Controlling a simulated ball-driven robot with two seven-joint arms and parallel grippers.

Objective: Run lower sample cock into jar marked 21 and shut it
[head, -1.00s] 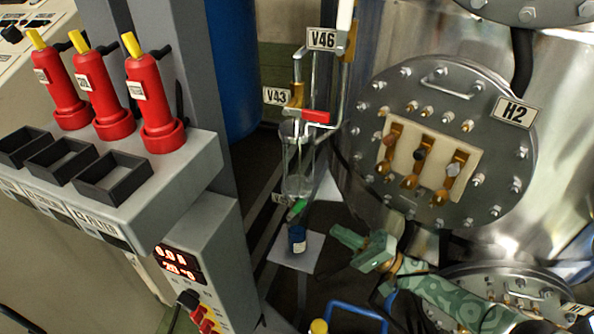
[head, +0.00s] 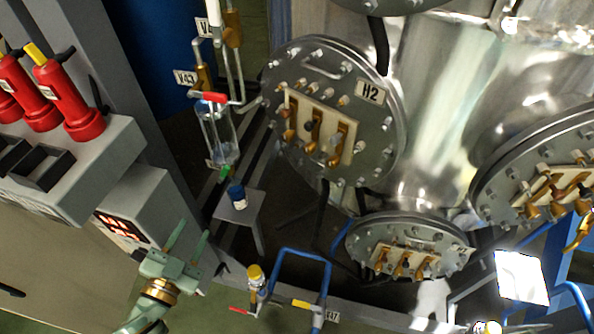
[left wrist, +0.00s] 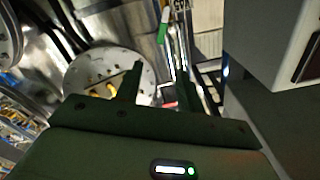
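The lower sample cock with a green handle (head: 225,172) sits under a clear glass receiver (head: 217,132). In the left wrist view a green handle (left wrist: 163,24) shows beside a tag that seems to read V45, upside down. A blue jar (head: 237,196) with a pale label stands on a small grey stand (head: 246,211) just below the cock; I cannot read its number. My left gripper (head: 190,232) is open and empty, below and left of the jar and apart from it. Its open fingers also show in the left wrist view (left wrist: 122,85). My right gripper is out of view.
A red handle (head: 214,97) by tag V43 is above the glass. The grey cabinet (head: 150,205) is at the left; the H2 flange (head: 365,130) is at the right.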

